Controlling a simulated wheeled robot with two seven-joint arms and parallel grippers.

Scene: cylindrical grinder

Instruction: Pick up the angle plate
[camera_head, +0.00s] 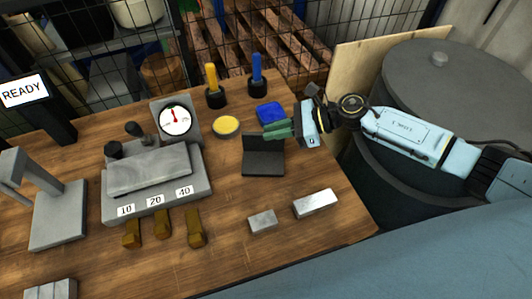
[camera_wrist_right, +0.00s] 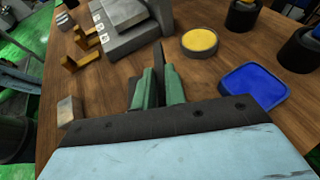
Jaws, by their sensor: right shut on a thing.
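The angle plate (camera_head: 263,163) is a dark grey L-shaped block with a flat foot and an upright wall, right of the middle of the wooden table in the head view. My right gripper (camera_head: 278,130) comes in from the right, and its green fingers are shut on the top of the upright wall. In the right wrist view the dark wall of the angle plate (camera_wrist_right: 158,62) stands between the green fingers (camera_wrist_right: 157,88). The plate looks upright and at table level; I cannot tell whether its foot touches the wood. My left gripper is not in view.
A grey fixture with a dial (camera_head: 176,120) stands left of the plate. A yellow round tin (camera_head: 227,127) and a blue tray (camera_head: 270,112) lie behind it. Two metal blocks (camera_head: 315,203) (camera_head: 262,220) lie in front. A dark drum (camera_head: 440,80) stands beyond the table's right edge.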

